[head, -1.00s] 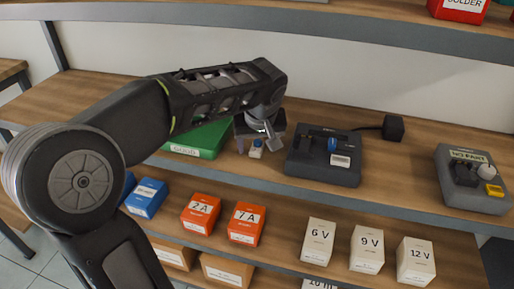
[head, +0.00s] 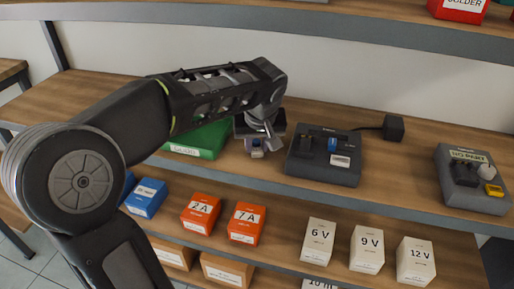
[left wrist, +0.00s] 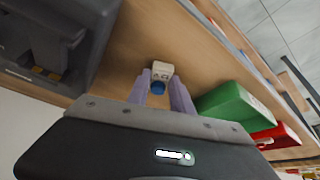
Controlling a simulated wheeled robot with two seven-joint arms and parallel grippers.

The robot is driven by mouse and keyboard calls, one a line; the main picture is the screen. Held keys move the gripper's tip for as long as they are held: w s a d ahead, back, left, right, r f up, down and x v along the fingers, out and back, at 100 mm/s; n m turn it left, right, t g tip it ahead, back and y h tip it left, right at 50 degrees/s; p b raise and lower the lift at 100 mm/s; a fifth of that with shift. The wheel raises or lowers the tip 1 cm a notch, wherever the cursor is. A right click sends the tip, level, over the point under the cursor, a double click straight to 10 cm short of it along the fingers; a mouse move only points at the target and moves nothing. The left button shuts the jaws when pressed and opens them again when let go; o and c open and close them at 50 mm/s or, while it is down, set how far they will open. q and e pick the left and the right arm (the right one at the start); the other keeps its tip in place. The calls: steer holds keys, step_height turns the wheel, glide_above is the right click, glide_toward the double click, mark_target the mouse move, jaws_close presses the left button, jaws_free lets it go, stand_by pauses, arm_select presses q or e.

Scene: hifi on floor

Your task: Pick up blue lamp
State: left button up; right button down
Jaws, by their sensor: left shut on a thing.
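The blue lamp (left wrist: 158,88), a small blue cap on a whitish base, sits between the two fingers of my left gripper (left wrist: 161,84) in the left wrist view. In the head view my left gripper (head: 262,139) points down over the upper wooden shelf and covers most of the lamp (head: 257,154); only its pale lower part shows. My left gripper is shut on the lamp. I cannot tell whether its base touches the shelf. My right gripper is not in view.
A dark tester box (head: 322,171) with a blue part (head: 332,144) stands just right of the gripper. A green box (head: 197,139) is at left, partly behind my arm. A grey holder (head: 470,190) is far right. Orange boxes (head: 245,224) and white boxes stand on the shelf below.

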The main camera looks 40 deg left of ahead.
mark_target(257, 145)
arm_select(q)
jaws_close()
steer(key=shift+r, duration=0.15)
steer(key=shift+r, duration=0.55)
steer(key=shift+v, duration=1.15)
steer(key=s+d+b, duration=0.2)
steer(key=s+d, duration=0.9)
steer(key=s, duration=0.1)
steer(key=shift+s+d+b, duration=0.2)
steer(key=shift+s+b, duration=0.15)
steer(key=shift+s, duration=0.05)
